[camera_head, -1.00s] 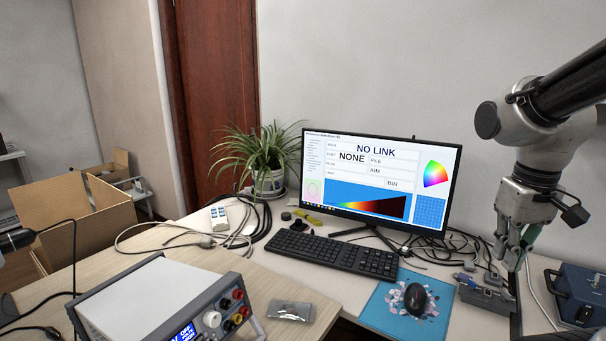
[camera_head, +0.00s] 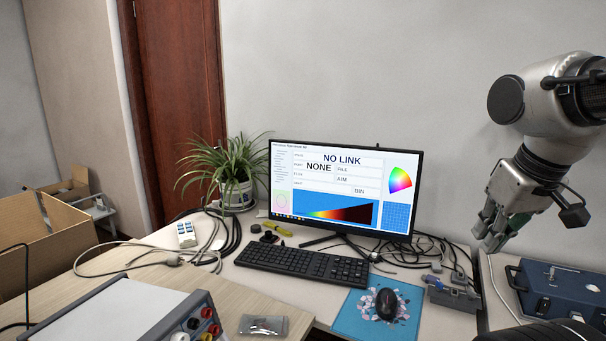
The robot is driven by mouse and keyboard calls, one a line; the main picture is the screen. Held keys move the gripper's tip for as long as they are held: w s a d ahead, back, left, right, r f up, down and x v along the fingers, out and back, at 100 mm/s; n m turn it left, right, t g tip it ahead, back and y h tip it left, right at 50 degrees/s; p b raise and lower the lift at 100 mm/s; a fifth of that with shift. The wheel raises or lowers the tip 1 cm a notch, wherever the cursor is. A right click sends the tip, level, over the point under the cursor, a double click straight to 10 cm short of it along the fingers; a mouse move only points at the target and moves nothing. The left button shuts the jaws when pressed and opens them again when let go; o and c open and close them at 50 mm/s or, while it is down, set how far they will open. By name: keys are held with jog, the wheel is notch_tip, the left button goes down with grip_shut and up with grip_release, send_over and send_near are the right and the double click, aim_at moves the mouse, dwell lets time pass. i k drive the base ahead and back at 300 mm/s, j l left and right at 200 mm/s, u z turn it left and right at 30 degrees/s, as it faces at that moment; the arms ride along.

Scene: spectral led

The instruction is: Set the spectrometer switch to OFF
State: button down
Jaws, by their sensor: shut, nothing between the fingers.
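A dark blue instrument box (camera_head: 570,285), which looks like the spectrometer, sits at the right end of the desk and is partly cut off by the frame's right edge. Its front carries small dark and light fittings, but they are too small to tell which is the switch or how it is set. My gripper (camera_head: 488,238) is shut and empty. It hangs tilted down, up and to the left of the blue box, apart from it in the picture.
The monitor (camera_head: 330,190) reads "NO LINK" and "NONE". A keyboard (camera_head: 300,263), a black mouse (camera_head: 387,303) on a blue mat (camera_head: 352,322) and a small grey fixture (camera_head: 450,293) lie left of the box. A power supply (camera_head: 110,312) stands at front left.

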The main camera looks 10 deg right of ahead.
aim_at(543, 308)
jog(key=z, duration=1.5)
